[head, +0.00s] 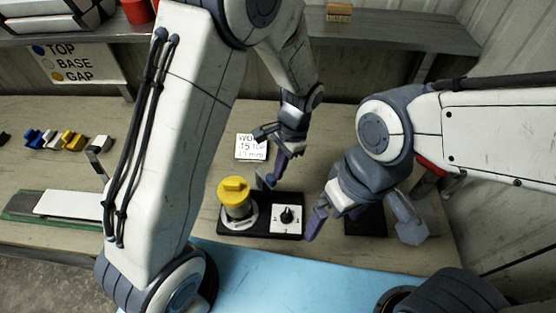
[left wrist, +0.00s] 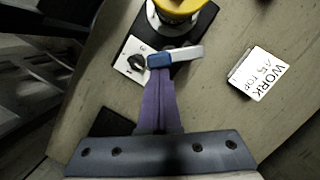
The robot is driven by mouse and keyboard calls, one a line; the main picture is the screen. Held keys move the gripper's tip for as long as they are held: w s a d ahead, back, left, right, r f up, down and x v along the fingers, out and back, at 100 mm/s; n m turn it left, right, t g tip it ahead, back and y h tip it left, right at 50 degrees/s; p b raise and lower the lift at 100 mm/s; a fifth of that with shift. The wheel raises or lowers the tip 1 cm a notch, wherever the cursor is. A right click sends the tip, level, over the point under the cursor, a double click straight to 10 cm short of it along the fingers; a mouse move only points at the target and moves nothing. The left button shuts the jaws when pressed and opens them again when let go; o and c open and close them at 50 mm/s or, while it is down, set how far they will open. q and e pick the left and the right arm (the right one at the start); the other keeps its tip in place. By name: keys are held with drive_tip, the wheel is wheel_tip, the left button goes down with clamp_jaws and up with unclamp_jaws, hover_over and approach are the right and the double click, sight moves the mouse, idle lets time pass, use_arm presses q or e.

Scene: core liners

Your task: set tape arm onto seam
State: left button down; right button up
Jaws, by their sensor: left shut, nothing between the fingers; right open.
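A long white strip (head: 75,204) lies in a green-edged tray (head: 22,216) at the left of the table. A small pale-topped arm (head: 99,144) stands behind it, perhaps the tape arm; my left arm hides what lies right of it. No seam can be made out. My left gripper (head: 270,178) is shut, above the back edge of a black base. In the left wrist view its purple fingers (left wrist: 161,100) meet near a white bar with a blue end (left wrist: 186,54); I cannot tell what bears this bar. My right gripper (head: 362,222) is open, right of the base.
The black base (head: 257,228) carries a yellow-capped cylinder (head: 235,197) and a white dial plate (head: 287,218) with a black knob. A "WORK" card (head: 251,147) stands behind. Several coloured clips (head: 55,139) lie at the left. A blue mat (head: 262,272) is in front.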

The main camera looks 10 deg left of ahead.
use_arm(q)
drive_tip(key=s+m, duration=0.1)
drive_tip(key=m, duration=0.1)
drive_tip(key=s+a+m, duration=0.1)
drive_tip(key=shift+m+t, duration=0.4)
drive_tip(key=shift+s+a+m+t+y+p, duration=0.2)
drive_tip(key=shift+s+a+m, duration=0.1)
drive_tip(key=shift+m, duration=0.5)
drive_tip(key=shift+s+a+m+t+y+p, duration=0.15)
drive_tip(key=shift+s+a+m+t+y, duration=0.1)
drive_tip(key=shift+m, duration=0.55)
use_arm(e)
drive_tip(key=shift+r, duration=0.35)
use_arm(q)
drive_tip(key=shift+d+r, duration=0.1)
drive_tip(key=shift+d, duration=0.35)
drive_tip(key=d+p, duration=0.1)
drive_tip(key=d, duration=0.2)
wheel_tip(320, 180, up, 10)
drive_tip(key=b, duration=0.2)
hover_over(271, 181)
drive_tip(key=w+d, duration=0.1)
drive_tip(key=d, duration=0.5)
drive_tip(key=shift+a+f, duration=0.2)
use_arm(e)
drive_tip(key=shift+d+f, duration=0.4)
drive_tip(key=shift+f, duration=0.05)
drive_tip(key=shift+w, duration=0.1)
